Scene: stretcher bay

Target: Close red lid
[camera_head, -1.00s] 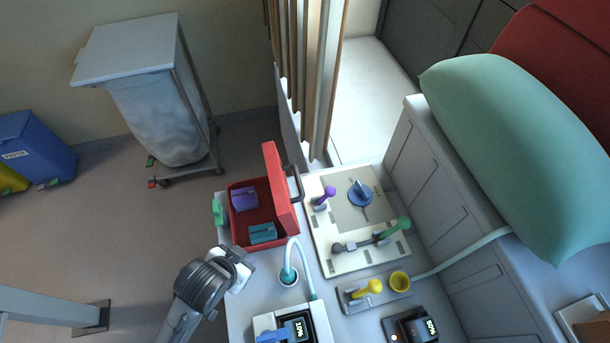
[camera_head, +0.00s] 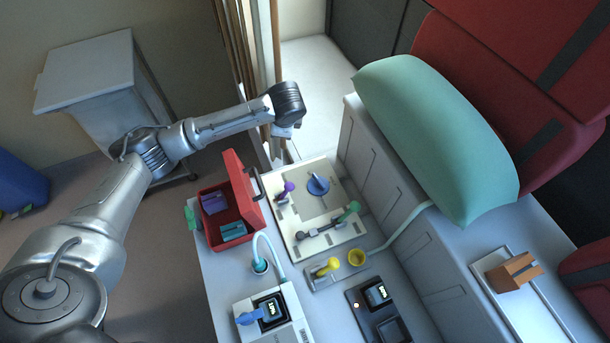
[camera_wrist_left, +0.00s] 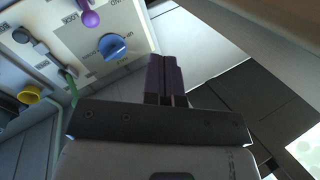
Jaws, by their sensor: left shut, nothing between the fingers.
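The red lid (camera_head: 241,189) stands open and roughly upright on the right edge of the red box (camera_head: 228,243) in the head view. A dark handle (camera_head: 257,182) shows on the lid's outer side. Inside the box lie a purple item (camera_head: 214,202) and a teal item (camera_head: 233,231). My left gripper (camera_head: 283,135) is beyond the box, above and to the right of the lid in the picture, and apart from it. In the left wrist view its dark fingers (camera_wrist_left: 164,78) are together and empty. The lid and box are outside that wrist view. My right gripper is not in view.
A panel with a blue knob (camera_head: 318,184) and a purple-tipped lever (camera_head: 283,191) stands right of the box. Vertical wooden posts (camera_head: 256,70) rise behind my left gripper. A green pillow (camera_head: 435,125) lies at right.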

